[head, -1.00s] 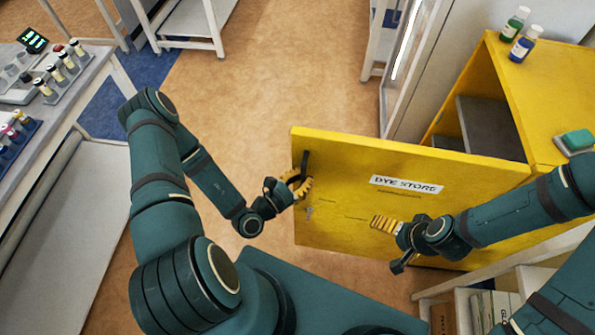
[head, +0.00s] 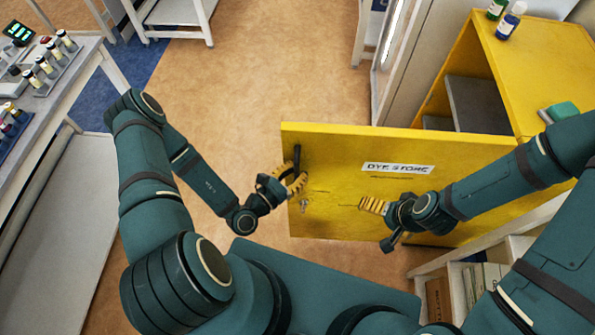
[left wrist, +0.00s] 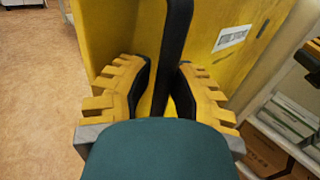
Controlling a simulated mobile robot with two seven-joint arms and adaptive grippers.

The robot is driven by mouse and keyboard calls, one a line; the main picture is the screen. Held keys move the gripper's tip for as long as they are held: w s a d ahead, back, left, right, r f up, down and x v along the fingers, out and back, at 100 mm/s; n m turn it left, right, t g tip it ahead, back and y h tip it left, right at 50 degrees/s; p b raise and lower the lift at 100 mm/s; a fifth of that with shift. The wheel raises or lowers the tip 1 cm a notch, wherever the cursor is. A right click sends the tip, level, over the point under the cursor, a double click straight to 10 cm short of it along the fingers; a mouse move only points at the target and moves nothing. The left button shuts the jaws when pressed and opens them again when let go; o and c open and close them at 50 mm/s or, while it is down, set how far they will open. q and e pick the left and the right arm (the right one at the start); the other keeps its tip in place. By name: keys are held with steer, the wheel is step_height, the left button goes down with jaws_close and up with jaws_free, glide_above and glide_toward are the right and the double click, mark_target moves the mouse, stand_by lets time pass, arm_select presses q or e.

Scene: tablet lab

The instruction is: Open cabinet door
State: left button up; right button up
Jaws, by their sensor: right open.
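The yellow cabinet (head: 550,75) stands at the right, its dark interior and a grey shelf (head: 475,103) showing behind the door. The yellow door (head: 335,155), labelled "DYE STORE", is swung partly open, its labelled face toward me. A black bar handle (head: 297,158) is near its free left edge. My left gripper (head: 297,183) is at the handle. In the left wrist view the black handle (left wrist: 176,40) runs between its yellow fingers, which look closed around it. My right gripper (head: 372,205) is open and empty in front of the door's lower middle; contact with the door is unclear.
Two bottles (head: 510,20) and a green-topped item (head: 562,112) sit on the cabinet. A white shelf (head: 425,283) with books is below right. A lab bench (head: 80,75) with vials is at left. The floor (head: 260,75) left of the door is clear.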

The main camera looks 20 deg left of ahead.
arm_select(q)
steer(key=o, duration=0.3)
steer(key=shift+s+a, duration=0.1)
steer(key=v, duration=1.2)
stand_by(0.3)
